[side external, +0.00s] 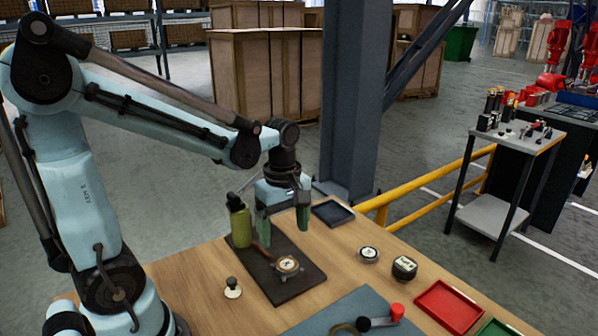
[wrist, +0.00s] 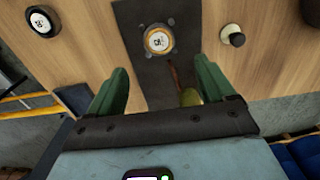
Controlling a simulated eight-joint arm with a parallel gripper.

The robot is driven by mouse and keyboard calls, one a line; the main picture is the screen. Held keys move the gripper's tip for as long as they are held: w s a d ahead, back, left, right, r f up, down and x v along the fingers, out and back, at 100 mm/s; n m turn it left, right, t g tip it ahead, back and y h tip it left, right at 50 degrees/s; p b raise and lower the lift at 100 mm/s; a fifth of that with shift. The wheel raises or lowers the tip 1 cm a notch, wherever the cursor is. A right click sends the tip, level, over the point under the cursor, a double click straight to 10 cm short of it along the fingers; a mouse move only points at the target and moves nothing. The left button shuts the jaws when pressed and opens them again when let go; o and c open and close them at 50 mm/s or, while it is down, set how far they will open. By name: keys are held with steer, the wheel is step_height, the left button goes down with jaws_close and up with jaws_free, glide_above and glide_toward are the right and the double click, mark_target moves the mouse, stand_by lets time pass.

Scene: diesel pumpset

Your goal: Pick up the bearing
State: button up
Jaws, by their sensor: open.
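A round, pale-faced part with a brass-coloured rim (side external: 287,265), which looks like the bearing, sits on a dark mat (side external: 296,290); small dark studs surround it in the wrist view (wrist: 158,40). A second round part with a pale face (side external: 368,254) lies on the bare wood to the right, so I cannot be certain which is the bearing. My gripper (side external: 283,220) has green fingers, spread apart and empty. It hangs above the far part of the mat, behind and above the part on it. In the wrist view, that part lies beyond and between my fingertips (wrist: 161,68).
A green bottle (side external: 239,222) stands close left of my gripper, with a brown-handled tool (side external: 262,252) beside it. A dark knob (side external: 232,288) is left of the mat. A dark tray (side external: 333,213), black round part (side external: 404,268) and red tray (side external: 449,306) are to the right.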

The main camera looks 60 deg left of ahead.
mark_target(287, 264)
steer(key=shift+d+f, duration=0.2)
steer(key=shift+f, duration=1.8)
steer(key=shift+d+f, duration=0.2)
steer(key=shift+f, duration=1.8)
steer(key=shift+c, duration=0.2)
steer(key=c, duration=1.2)
